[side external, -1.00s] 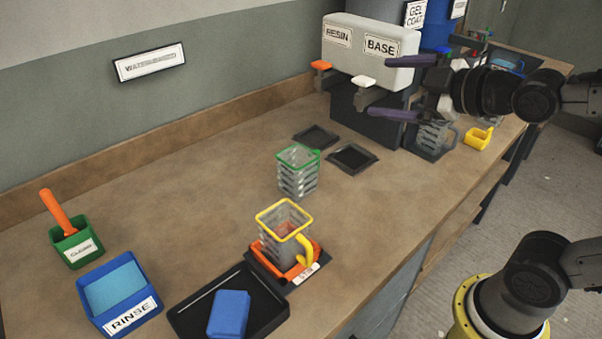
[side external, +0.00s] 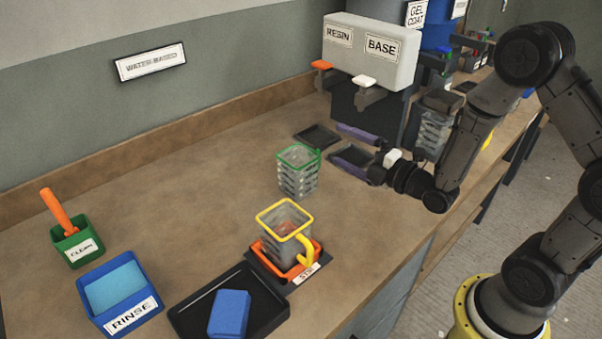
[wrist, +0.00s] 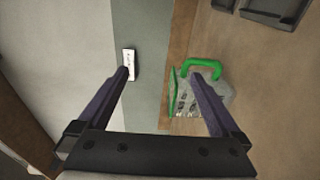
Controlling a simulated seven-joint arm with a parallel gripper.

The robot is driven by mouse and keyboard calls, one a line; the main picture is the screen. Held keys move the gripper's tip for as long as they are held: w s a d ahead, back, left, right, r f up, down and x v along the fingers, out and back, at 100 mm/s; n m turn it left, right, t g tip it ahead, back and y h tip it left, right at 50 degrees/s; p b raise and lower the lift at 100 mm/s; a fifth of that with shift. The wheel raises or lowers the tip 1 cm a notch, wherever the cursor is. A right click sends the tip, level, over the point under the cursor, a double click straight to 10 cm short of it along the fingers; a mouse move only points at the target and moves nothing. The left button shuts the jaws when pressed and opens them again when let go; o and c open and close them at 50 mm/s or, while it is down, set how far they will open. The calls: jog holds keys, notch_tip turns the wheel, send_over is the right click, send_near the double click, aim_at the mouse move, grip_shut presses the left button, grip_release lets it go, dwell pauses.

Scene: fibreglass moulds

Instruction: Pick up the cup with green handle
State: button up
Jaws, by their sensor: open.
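The clear cup with the green rim and green handle (side external: 297,181) stands upright on the bench, left of my gripper. In the wrist view the green-handled cup (wrist: 187,104) lies at and behind the right finger, which hides part of it; its handle points up in that picture. My gripper (side external: 337,144) is open and empty, its two purple fingers spread and pointing left toward the cup. The fingers (wrist: 160,75) are apart in the wrist view, and the cup is not centred between them. Whether a finger touches the cup cannot be told, but they look apart.
A yellow-handled cup (side external: 286,222) stands on an orange-topped scale (side external: 318,262) in front. A black tray (side external: 262,290) with a blue block, a blue RINSE bin (side external: 119,310) and a green bin (side external: 77,249) are nearer. The RESIN/BASE dispenser (side external: 370,50) stands behind.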

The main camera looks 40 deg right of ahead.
aim_at(319, 161)
notch_tip(319, 161, down, 8)
jog(key=shift+r, duration=0.25)
jog(key=shift+w+a, duration=0.15)
jog(key=shift+w, duration=1.75)
jog(key=shift+w+a, duration=0.1)
jog(key=shift+w, duration=1.75)
jog(key=shift+r, duration=0.1)
jog(key=c, duration=1.1)
